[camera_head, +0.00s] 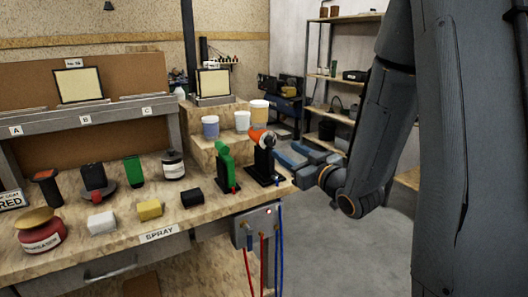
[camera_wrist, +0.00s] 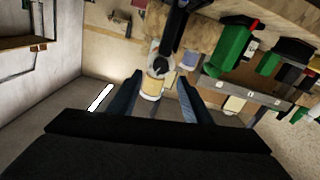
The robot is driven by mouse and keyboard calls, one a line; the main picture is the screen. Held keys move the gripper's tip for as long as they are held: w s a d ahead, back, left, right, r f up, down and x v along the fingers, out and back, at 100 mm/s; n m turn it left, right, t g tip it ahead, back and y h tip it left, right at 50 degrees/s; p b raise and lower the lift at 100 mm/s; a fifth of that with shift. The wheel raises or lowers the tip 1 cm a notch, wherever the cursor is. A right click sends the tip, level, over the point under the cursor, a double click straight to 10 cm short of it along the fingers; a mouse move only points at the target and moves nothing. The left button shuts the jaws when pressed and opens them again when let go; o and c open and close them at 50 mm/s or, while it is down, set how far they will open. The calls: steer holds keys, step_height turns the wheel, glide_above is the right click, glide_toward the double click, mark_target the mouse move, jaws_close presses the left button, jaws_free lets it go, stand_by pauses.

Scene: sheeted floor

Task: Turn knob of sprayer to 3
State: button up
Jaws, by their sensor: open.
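Two sprayers stand near the right end of the bench: a green one (camera_head: 225,160) on a dark stand, and an orange and white one (camera_head: 260,138) on a black stand to its right. My gripper (camera_head: 287,153) is just right of the orange sprayer, its blue fingers spread and pointing towards it. In the wrist view, the gripper (camera_wrist: 160,82) is open and empty. A round grey end with a dark centre (camera_wrist: 159,67), which looks like the sprayer's knob, lies between and beyond the fingertips. I cannot read its marks or setting. The green sprayer (camera_wrist: 230,48) is to the right there.
Behind the sprayers are a blue cup (camera_head: 210,127), a white cup (camera_head: 242,121) and an amber cup (camera_head: 259,113). A grey box (camera_head: 262,222) with red and blue hoses hangs at the bench front. Blocks and tools cover the bench left. The floor at right is clear.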

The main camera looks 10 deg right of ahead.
mark_target(272, 142)
steer(key=shift+p+x, duration=0.45)
steer(key=shift+x, duration=3.15)
steer(key=shift+a, duration=0.1)
steer(key=c, duration=1.1)
steer(key=shift+m, duration=0.3)
steer(key=shift+m+p, duration=1.05)
steer(key=shift+m, duration=1.55)
steer(key=o, duration=1.1)
